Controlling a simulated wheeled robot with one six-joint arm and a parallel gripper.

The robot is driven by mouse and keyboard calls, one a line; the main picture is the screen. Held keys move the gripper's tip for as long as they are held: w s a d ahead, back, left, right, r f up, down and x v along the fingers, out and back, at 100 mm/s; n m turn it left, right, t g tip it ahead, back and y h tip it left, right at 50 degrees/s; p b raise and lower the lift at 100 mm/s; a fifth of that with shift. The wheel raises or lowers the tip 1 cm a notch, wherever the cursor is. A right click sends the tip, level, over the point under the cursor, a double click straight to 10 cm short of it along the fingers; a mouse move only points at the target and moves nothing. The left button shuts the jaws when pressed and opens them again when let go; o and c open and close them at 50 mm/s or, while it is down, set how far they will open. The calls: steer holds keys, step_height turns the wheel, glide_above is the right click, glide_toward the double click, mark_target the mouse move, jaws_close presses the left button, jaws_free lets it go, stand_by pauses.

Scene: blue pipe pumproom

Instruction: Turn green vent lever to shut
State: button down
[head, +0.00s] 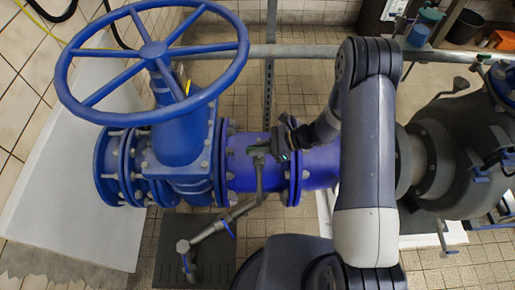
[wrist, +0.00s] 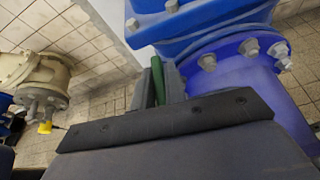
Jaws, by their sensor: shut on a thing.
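The green vent lever (wrist: 157,78) shows in the wrist view as a narrow green bar between my two fingers. My gripper (wrist: 158,90) is shut on it, with a dark finger on either side. In the head view my gripper (head: 274,147) is small and dark, beside the blue pipe (head: 245,165), at the top of a thin grey branch pipe. Only small hints of green show there. The lever's far end and pivot are hidden by my gripper.
A large blue handwheel (head: 153,50) on a blue valve body (head: 182,130) stands at the left. Bolted blue flanges (head: 293,172) lie close to my gripper. The branch pipe (head: 215,230) bends down to the floor. A grey pump (head: 465,145) stands at the right.

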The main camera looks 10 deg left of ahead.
steer(key=c, duration=1.5)
jaws_free()
steer(key=b+v, duration=0.1)
steer(key=v, duration=1)
steer(key=shift+a+f, duration=0.1)
steer(key=p+x, duration=0.1)
steer(key=x, duration=1)
steer(key=shift+s+a, duration=0.1)
steer(key=shift+r+n+g+p, duration=0.2)
steer(key=shift+n+g+p, duration=0.2)
steer(key=shift+d+f+n+g+h, duration=0.1)
steer(key=shift+d+n+g+h, duration=0.15)
steer(key=shift+n+g, duration=0.5)
